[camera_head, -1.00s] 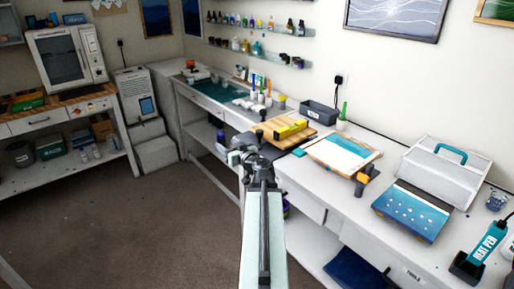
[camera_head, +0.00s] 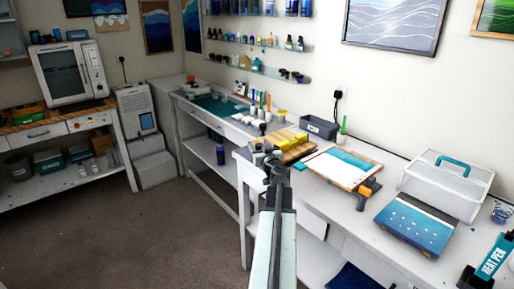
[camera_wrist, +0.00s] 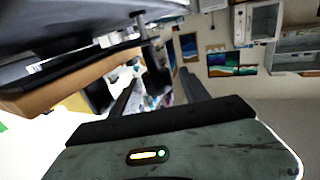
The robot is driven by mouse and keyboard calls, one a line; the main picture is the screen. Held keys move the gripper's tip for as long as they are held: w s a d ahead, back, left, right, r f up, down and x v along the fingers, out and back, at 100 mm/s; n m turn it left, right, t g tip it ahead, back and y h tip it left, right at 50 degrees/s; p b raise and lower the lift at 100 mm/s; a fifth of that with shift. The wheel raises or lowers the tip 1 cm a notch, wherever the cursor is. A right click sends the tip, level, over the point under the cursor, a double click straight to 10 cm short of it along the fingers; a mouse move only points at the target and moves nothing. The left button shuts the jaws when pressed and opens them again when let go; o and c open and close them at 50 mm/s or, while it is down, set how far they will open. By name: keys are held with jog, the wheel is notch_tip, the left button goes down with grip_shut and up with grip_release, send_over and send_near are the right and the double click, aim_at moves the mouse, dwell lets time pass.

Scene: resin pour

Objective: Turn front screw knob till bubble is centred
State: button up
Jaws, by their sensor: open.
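My gripper (camera_head: 270,165) is at the left front corner of the white workbench, close to a wooden board with a yellow item (camera_head: 288,140) on it. In the wrist view its two dark fingers (camera_wrist: 158,92) stand apart with nothing clearly held between them. There a wooden board (camera_wrist: 70,85) and a dark plate (camera_wrist: 40,65) show at the left, with a thin metal post (camera_wrist: 141,27) and a dark upright part beyond the fingers. I cannot tell whether that part is the front screw knob. The level's bubble cannot be made out in either view.
A board with a blue-white picture (camera_head: 340,166) lies right of the gripper, with an orange-black tool (camera_head: 368,189) at its corner. Floor at left is clear.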

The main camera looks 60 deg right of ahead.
grip_shut()
jog(key=shift+s+a, duration=0.1)
jog(key=shift+a, duration=0.3)
jog(key=shift+d, duration=0.2)
jog(key=shift+r, duration=0.1)
jog(key=shift+w+m+g+h, duration=0.25)
jog(key=shift+m+g+h, duration=0.15)
jog(key=shift+h, duration=0.1)
